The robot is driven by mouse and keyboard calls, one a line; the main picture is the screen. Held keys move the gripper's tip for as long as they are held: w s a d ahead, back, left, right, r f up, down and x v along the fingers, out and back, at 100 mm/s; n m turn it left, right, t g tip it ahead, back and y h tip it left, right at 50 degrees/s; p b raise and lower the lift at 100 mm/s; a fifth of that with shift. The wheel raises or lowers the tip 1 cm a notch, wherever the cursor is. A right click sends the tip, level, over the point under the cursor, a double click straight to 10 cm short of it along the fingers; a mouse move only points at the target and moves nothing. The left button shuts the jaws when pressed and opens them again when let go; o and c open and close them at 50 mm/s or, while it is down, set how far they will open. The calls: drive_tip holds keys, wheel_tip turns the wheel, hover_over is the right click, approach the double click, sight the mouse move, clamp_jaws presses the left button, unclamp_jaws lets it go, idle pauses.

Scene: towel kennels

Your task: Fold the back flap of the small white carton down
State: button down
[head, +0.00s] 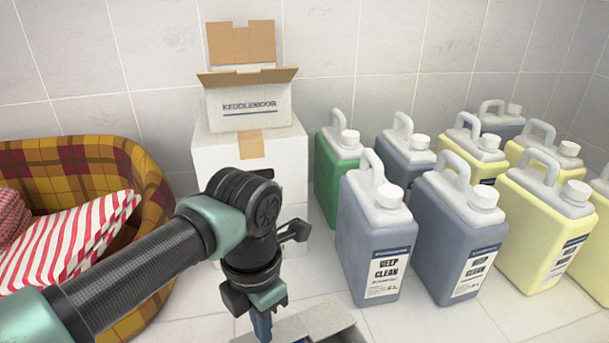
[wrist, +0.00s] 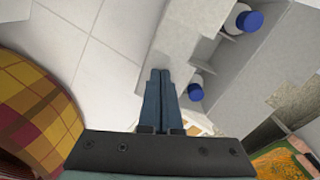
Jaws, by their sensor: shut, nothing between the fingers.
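A small white carton (head: 248,108) with dark lettering stands on a larger white box in the head view. Its back flap (head: 240,43) stands upright behind the opening, brown inside. Its front flap (head: 247,76) is raised and leans outward, brown side showing. My gripper (head: 262,327) is low in front of the boxes, pointing down, well apart from this carton. Its two blue fingers also show in the wrist view (wrist: 159,80); they are together and empty. The small carton does not clearly show in the wrist view.
The larger white box (head: 285,155) is taped shut. An open pale carton (head: 325,318), with blue-capped bottles (wrist: 250,20) inside, lies beneath my gripper. A plaid pet bed (head: 95,158) is at left. Several jugs (head: 375,235) stand at right. A tiled wall is behind.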

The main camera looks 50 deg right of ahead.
drive_tip(key=shift+f, duration=0.3)
drive_tip(key=shift+r, duration=0.2)
wheel_tip(320, 180, up, 8)
drive_tip(key=p, duration=0.4)
idle(0.6)
